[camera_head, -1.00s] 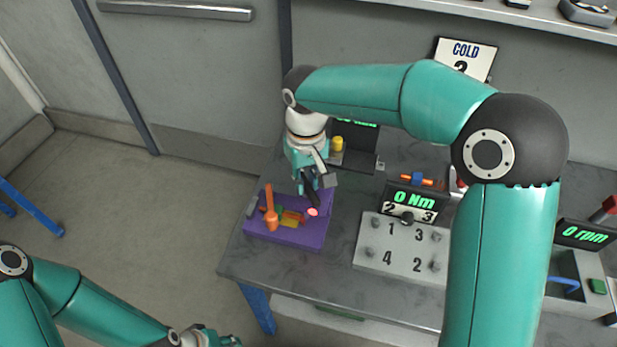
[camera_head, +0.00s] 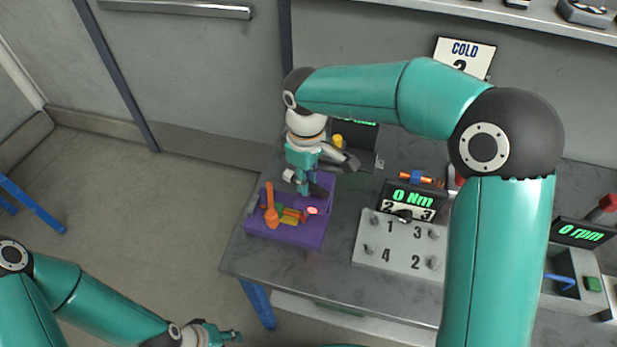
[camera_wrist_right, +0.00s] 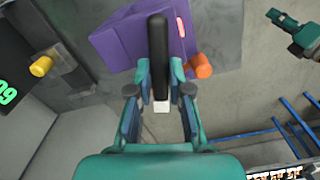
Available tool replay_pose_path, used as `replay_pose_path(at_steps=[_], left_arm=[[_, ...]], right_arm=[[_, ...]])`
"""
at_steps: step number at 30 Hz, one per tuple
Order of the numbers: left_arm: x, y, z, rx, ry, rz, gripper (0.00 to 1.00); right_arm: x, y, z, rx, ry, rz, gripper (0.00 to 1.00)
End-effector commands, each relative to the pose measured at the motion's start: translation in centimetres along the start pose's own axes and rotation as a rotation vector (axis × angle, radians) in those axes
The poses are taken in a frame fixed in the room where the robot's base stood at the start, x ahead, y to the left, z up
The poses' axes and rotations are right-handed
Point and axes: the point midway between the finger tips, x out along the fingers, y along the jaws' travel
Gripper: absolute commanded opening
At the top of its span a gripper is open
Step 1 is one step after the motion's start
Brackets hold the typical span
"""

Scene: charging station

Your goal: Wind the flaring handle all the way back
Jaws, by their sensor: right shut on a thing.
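The purple flaring tool (camera_head: 290,235) stands at the table's left end. It carries an orange lever (camera_head: 270,203), coloured parts and a pink round end (camera_head: 312,210). My right gripper (camera_head: 306,188) is over its back part. In the wrist view the right gripper (camera_wrist_right: 161,75) has its fingers on either side of a long black handle (camera_wrist_right: 158,45) and is shut on it. The purple body (camera_wrist_right: 115,40) lies beyond the handle. The handle is mostly hidden by the gripper in the head view. My left gripper (camera_head: 222,335) hangs low, away from the table; its fingers are too small to judge.
A grey block with numbered posts (camera_head: 375,250) and a 0 Nm display (camera_head: 413,198) stand right of the tool. A dark unit with a yellow knob (camera_head: 338,141) stands behind. My right arm crosses above the table. The front left table top is clear.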

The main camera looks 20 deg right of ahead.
Motion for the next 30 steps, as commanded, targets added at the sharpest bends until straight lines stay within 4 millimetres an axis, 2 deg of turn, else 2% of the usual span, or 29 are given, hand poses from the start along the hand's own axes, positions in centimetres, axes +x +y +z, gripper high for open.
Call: replay_pose_path(at_steps=[10,11,15,25,30], left_arm=[[0.0,0.0,0.0,0.0,0.0,0.0,0.4],[0.0,0.0,0.0,0.0,0.0,0.0,0.4],[0.0,0.0,0.0,0.0,0.0,0.0,0.4],[-0.1,0.0,0.0,0.0,0.0,0.0,0.4],[-0.1,0.0,0.0,0.0,0.0,0.0,0.4]], right_arm=[[0.1,-0.1,0.1,-0.002,-0.006,-0.003,0.0],[0.1,-0.1,0.1,-0.002,-0.006,-0.003,0.24],[0.1,-0.1,0.1,-0.002,-0.004,-0.002,0.44],[-0.2,0.0,0.0,-0.001,-0.001,0.0,0.44],[-1.8,0.0,-0.1,-0.001,0.003,0.002,0.44]])
